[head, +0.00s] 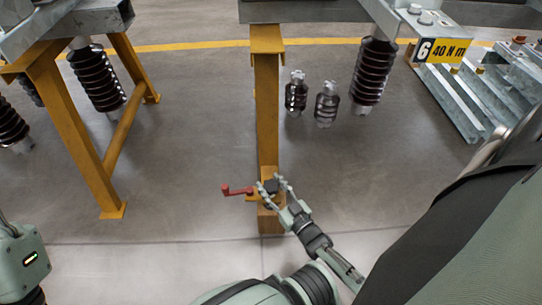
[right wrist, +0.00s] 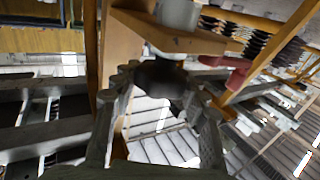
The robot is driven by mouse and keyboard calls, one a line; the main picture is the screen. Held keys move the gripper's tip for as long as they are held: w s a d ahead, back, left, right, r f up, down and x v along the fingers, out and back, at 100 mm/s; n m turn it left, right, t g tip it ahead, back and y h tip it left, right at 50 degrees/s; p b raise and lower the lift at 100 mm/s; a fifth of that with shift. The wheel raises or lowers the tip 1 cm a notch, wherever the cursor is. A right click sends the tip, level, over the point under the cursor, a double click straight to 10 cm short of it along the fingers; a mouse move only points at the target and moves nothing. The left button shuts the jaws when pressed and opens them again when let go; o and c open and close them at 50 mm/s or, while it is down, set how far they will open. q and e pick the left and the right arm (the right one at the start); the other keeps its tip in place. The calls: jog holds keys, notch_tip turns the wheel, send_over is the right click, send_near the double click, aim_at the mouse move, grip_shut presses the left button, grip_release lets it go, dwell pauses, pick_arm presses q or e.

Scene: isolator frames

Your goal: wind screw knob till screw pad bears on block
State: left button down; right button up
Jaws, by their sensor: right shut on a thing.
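The dark screw knob (head: 270,186) sits low on a yellow post, above a tan block (head: 270,222) at the post's foot. My right gripper (head: 272,184) is at the knob, with its fingers around it. In the right wrist view the black knob (right wrist: 160,75) lies between the fingertips, close under a yellow-brown plate (right wrist: 175,38). A grey cylinder (right wrist: 178,14) shows on the plate's other side. I cannot make out the screw pad or whether it touches the block. My left gripper is out of view.
The yellow post (head: 267,110) rises behind. A yellow trestle (head: 75,130) stands at left. Two dark insulators (head: 326,104) stand on the floor at back.

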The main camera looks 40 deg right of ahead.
jog(key=shift+s, duration=0.1)
jog(key=o, duration=1.2)
jog(key=s, duration=1.2)
jog(key=shift+a, duration=0.25)
